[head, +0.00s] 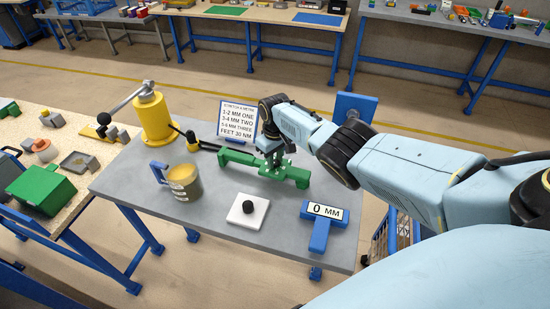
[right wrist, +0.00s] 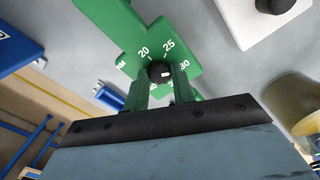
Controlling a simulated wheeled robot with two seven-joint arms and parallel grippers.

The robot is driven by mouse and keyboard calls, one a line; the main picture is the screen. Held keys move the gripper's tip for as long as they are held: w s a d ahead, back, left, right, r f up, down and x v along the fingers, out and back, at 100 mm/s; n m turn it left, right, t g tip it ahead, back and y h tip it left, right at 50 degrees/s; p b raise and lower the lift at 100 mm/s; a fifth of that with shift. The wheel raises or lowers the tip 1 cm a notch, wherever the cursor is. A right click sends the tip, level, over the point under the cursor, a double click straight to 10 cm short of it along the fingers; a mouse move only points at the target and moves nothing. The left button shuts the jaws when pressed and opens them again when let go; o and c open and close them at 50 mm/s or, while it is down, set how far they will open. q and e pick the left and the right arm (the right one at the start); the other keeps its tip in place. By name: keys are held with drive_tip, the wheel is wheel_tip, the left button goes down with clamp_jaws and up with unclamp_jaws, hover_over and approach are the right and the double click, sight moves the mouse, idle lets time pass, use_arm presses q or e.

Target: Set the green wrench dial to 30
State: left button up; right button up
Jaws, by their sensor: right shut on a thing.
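The green wrench (head: 297,176) lies on the grey table, with its black handle toward the back left. Its dial face (right wrist: 166,50) shows white numbers, with 20, 25 and 30 readable in the right wrist view. A dark knob (right wrist: 159,72) with a small white mark sits in the middle of the dial. My right gripper (head: 271,160) comes down over the wrench from above. In the right wrist view its two fingers (right wrist: 160,90) are shut on the knob, one on each side. The numbers nearest the fingers are partly hidden. I cannot tell which number the mark points to.
A sign (head: 237,122) stands behind the wrench. A blue display reading 0 MM (head: 321,226), a white block with a black knob (head: 243,219), a mug (head: 183,184) and a yellow device (head: 154,118) share the table.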

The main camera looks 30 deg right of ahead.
sight(275, 162)
drive_tip(key=o, duration=1)
wheel_tip(275, 162, up, 6)
drive_tip(key=shift+f+p, duration=0.1)
drive_tip(key=shift+p, duration=1.15)
wheel_tip(275, 162, up, 8)
drive_tip(key=shift+f, duration=0.15)
drive_tip(key=shift+f, duration=0.1)
